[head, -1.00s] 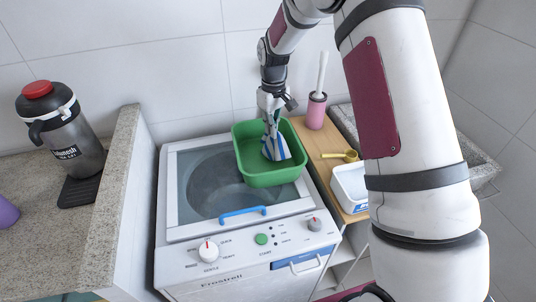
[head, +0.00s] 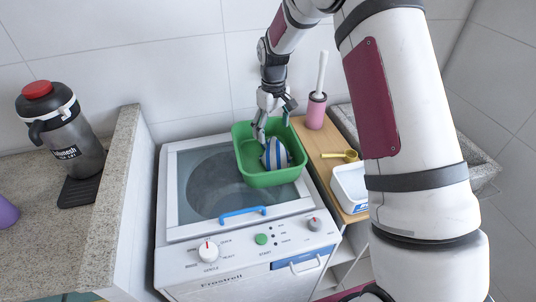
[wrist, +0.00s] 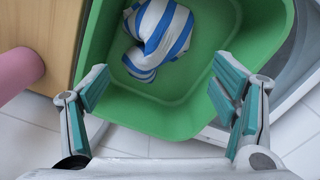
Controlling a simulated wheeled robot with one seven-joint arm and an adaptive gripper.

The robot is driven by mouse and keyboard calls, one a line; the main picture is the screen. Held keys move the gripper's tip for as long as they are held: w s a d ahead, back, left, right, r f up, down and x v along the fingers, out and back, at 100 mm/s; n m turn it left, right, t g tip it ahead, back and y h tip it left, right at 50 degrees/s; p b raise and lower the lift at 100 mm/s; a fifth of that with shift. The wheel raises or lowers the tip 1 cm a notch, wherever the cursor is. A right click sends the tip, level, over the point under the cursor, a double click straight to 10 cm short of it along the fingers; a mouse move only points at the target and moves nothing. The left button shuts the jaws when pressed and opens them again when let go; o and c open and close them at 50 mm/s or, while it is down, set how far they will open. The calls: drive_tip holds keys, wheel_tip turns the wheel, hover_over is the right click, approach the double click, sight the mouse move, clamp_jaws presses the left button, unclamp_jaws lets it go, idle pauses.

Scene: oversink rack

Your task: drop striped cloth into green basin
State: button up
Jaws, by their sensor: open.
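The blue-and-white striped cloth (head: 275,154) lies crumpled inside the green basin (head: 270,179). In the wrist view the cloth (wrist: 160,38) rests on the floor of the basin (wrist: 190,118), near its left wall. My gripper (head: 270,132) is above the back part of the basin. In the wrist view my gripper (wrist: 160,88) has its fingers spread wide and nothing between them. The cloth is apart from both fingers.
The basin stands on the washing machine lid (head: 190,200), which has a blue handle (head: 242,214). To the right, a wooden shelf (head: 327,165) holds a pink brush holder (head: 316,112), a yellow scoop (head: 346,155) and a white container (head: 349,185). A flask (head: 68,140) stands at left.

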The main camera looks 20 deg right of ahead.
drive_tip(key=shift+r, duration=2.75)
wheel_tip(320, 180, up, 12)
